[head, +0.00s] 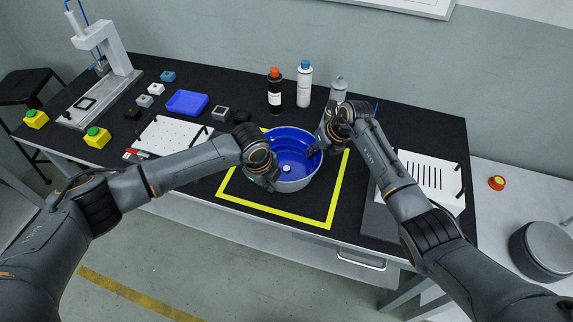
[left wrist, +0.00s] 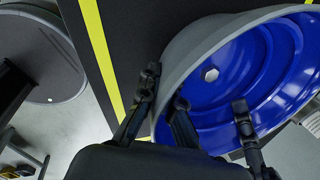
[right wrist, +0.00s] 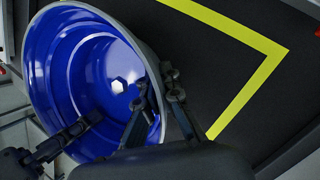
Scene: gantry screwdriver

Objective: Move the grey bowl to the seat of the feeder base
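The grey bowl (head: 296,184) has a blue stepped inside with a pale hex nut at its centre. It sits upright over the yellow-taped square on the black table; I cannot tell whether it touches the table. My left gripper (head: 262,176) is at its left rim, and in the left wrist view its fingers (left wrist: 165,90) close on the wall from both sides. My right gripper (head: 322,146) is at the right rim, with its fingers (right wrist: 158,90) likewise straddling the wall. A round grey drum (head: 541,250), probably the feeder base, stands at the far right; its seat is not clear.
Bottles (head: 304,84) stand behind the bowl. A white board (head: 172,136) and blue tray (head: 187,103) lie left. A slotted white panel (head: 430,178) lies right, between bowl and drum. A red-and-yellow button (head: 497,183) sits behind the drum.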

